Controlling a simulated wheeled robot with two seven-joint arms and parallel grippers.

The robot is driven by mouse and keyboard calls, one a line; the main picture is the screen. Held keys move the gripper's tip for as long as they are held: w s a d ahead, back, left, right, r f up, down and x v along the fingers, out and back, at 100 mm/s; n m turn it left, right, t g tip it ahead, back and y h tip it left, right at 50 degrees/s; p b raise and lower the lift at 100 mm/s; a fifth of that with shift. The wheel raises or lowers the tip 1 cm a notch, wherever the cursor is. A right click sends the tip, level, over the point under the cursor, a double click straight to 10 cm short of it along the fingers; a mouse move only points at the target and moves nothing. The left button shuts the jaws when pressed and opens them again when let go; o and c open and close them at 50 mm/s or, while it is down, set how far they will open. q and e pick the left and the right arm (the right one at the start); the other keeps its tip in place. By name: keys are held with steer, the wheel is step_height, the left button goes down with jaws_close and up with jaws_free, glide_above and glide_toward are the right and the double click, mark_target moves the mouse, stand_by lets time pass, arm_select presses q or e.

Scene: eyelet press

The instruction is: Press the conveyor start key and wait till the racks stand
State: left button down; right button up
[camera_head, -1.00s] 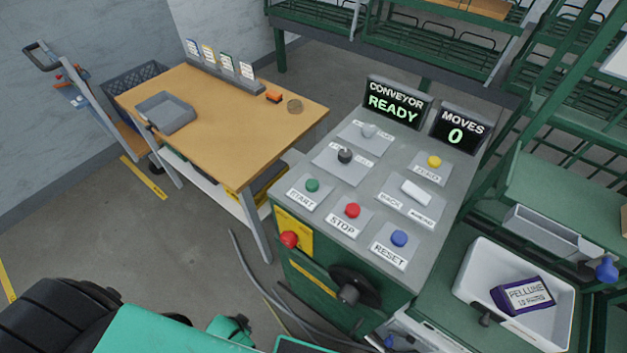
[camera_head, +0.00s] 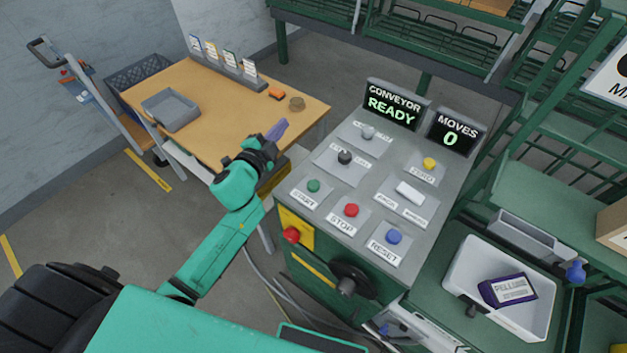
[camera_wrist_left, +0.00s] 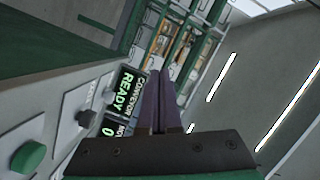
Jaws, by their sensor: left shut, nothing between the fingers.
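The green start key (camera_head: 313,186) is on the near left of the grey control panel (camera_head: 330,222), above its START label. It also shows large in the left wrist view (camera_wrist_left: 28,157). The conveyor display (camera_head: 394,104) reads CONVEYOR READY. My left gripper (camera_head: 279,129) is raised left of the panel, apart from the key, with its purple fingers together and empty. The fingers also show in the left wrist view (camera_wrist_left: 158,103). I see no right gripper. Green racks (camera_head: 430,45) stand behind the panel.
A red stop key (camera_head: 351,210) and blue reset key (camera_head: 393,237) sit right of the start key. A red knob (camera_head: 291,235) is on the panel's front. The moves display (camera_head: 457,132) reads 0. A wooden table (camera_head: 205,127) is at left, a white bin (camera_head: 460,270) at right.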

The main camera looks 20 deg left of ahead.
arm_select(q)
steer(key=d+r+m+h, duration=0.8)
steer(key=r+m, duration=0.2)
steer(key=m+g+y+p, duration=0.1)
steer(key=m+g, duration=1.3)
steer(key=m, duration=0.3)
glide_above(309, 185)
step_height(309, 185, down, 6)
steer(key=f, duration=0.1)
steer(key=shift+s+r, duration=0.1)
steer(key=shift+r, duration=0.2)
steer(key=shift+f, duration=0.1)
step_height(309, 185, down, 9)
steer(key=b, duration=0.5)
steer(key=shift+b, duration=0.3)
